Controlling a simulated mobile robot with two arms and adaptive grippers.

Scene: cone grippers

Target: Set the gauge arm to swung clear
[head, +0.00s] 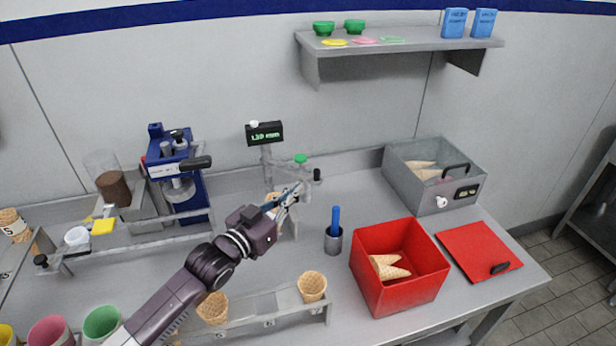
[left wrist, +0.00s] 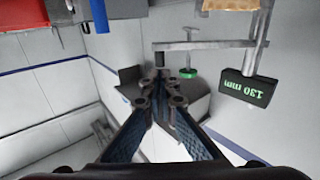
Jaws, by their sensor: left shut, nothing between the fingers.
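The gauge has a grey post with a dark display (head: 265,133) reading 130 mm in green. It also shows upside down in the left wrist view (left wrist: 248,90). The gauge arm (left wrist: 205,45) reaches out sideways from the post. A green knob (head: 300,158) and a black-tipped handle (head: 317,175) sit towards its outer end. My left gripper (head: 297,190) is shut and empty, just below and in front of the handle end. I cannot tell whether the fingertips touch it. A waffle cone (left wrist: 228,4) is by the post, mostly hidden behind my gripper in the head view. My right gripper is not in view.
A grey cup with a blue tool (head: 334,240) stands right of my gripper. A cone rack (head: 270,315) lies in front; a blue machine (head: 180,180) stands left.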

